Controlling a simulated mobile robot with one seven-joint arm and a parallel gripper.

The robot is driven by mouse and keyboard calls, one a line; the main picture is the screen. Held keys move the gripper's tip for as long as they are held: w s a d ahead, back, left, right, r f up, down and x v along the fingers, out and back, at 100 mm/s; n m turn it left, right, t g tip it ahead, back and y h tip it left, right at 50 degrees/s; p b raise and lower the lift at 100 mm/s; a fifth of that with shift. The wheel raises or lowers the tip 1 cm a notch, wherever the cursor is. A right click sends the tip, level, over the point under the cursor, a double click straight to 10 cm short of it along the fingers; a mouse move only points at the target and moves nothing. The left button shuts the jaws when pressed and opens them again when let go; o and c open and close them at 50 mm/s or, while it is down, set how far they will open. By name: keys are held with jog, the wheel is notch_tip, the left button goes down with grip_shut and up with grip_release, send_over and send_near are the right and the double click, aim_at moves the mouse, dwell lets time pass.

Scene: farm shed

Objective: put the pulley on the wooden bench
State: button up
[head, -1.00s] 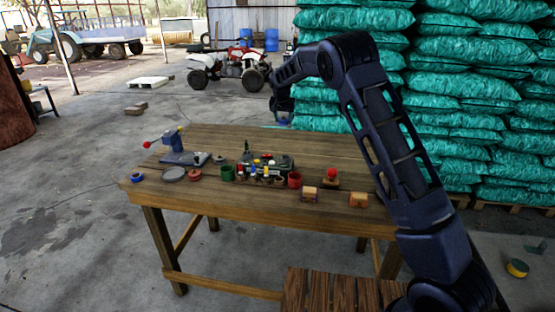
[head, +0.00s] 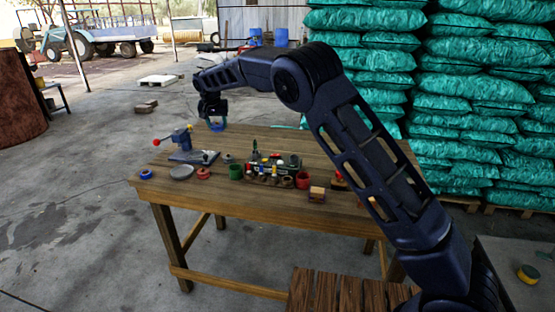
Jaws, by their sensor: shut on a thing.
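My gripper (head: 214,112) is above the back left part of the wooden workbench (head: 240,202). It points down and is shut on a small blue thing (head: 217,127). The thing is too small and too covered by the jaws for me to be sure that it is the pulley. A blue ring (head: 146,174) lies near the bench's left corner, and a red ring-like piece (head: 203,173) lies to its right. A second, slatted wooden surface (head: 335,290) shows at the bottom of the head view.
A grey tool with a red knob (head: 188,150), a grey disc (head: 181,173), a green cup (head: 235,172), a red cup (head: 303,180) and a tray of small parts (head: 272,168) crowd the workbench. The bench's front strip looks clear. Green sacks (head: 470,100) are stacked behind at right.

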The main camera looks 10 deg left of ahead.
aim_at(223, 169)
notch_tip(223, 169, down, 20)
jog(key=shift+s+a+r, duration=0.1)
jog(key=shift+a, duration=0.05)
dwell(0.5)
jog(key=o, duration=1)
jog(key=shift+f, duration=0.2)
jog(key=v, duration=1.2)
jog(key=shift+r, duration=0.15)
